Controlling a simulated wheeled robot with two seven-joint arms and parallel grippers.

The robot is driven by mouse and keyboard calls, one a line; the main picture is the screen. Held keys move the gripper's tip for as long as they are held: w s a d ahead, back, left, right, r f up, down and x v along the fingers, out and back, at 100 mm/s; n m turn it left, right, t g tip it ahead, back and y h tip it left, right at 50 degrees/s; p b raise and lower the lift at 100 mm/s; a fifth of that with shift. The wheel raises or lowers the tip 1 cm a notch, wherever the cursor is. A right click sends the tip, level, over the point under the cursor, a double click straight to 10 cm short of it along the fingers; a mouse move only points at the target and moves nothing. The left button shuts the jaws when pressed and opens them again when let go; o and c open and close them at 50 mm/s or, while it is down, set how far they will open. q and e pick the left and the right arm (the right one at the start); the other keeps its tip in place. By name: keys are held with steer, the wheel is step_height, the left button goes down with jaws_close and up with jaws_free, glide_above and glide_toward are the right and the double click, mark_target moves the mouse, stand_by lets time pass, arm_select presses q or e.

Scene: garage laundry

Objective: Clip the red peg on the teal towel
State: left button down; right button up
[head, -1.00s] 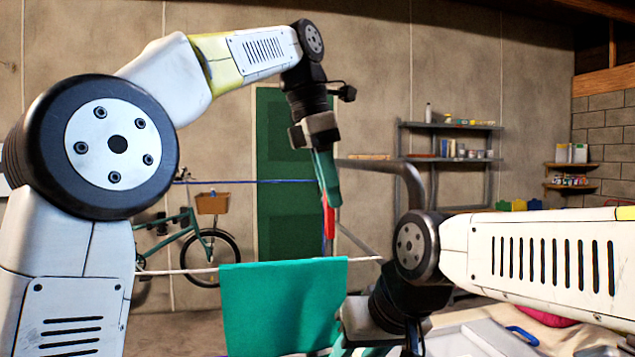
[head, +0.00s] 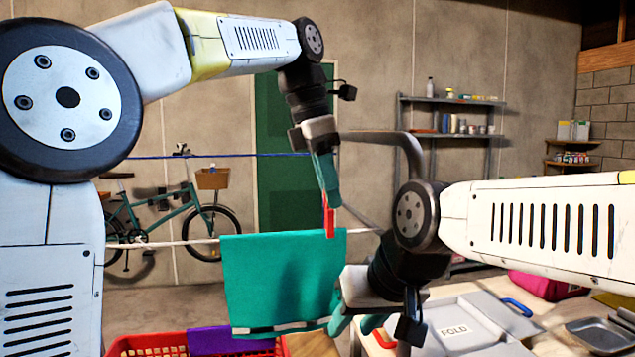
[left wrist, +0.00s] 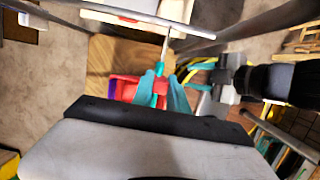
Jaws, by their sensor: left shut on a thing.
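The teal towel (head: 275,280) hangs over the white line in the head view. My left gripper (head: 327,196) is above the towel's top right corner, shut on the red peg (head: 330,222). The peg points down, and its lower end overlaps the towel's top edge; I cannot tell whether it straddles the cloth or is in front of it.
A red basket (head: 140,343) with purple cloth (head: 215,340) stands below the towel. A grey folding board (head: 465,325) and a metal tray (head: 598,334) lie at the right. A blue line (head: 225,156) runs behind, and a bicycle (head: 185,215) stands by the wall.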

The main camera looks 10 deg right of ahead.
arm_select(q)
steer(key=shift+f, duration=1.7)
steer(key=c, duration=1.2)
jaws_free()
steer(key=shift+c, duration=0.2)
steer(key=shift+r, duration=0.1)
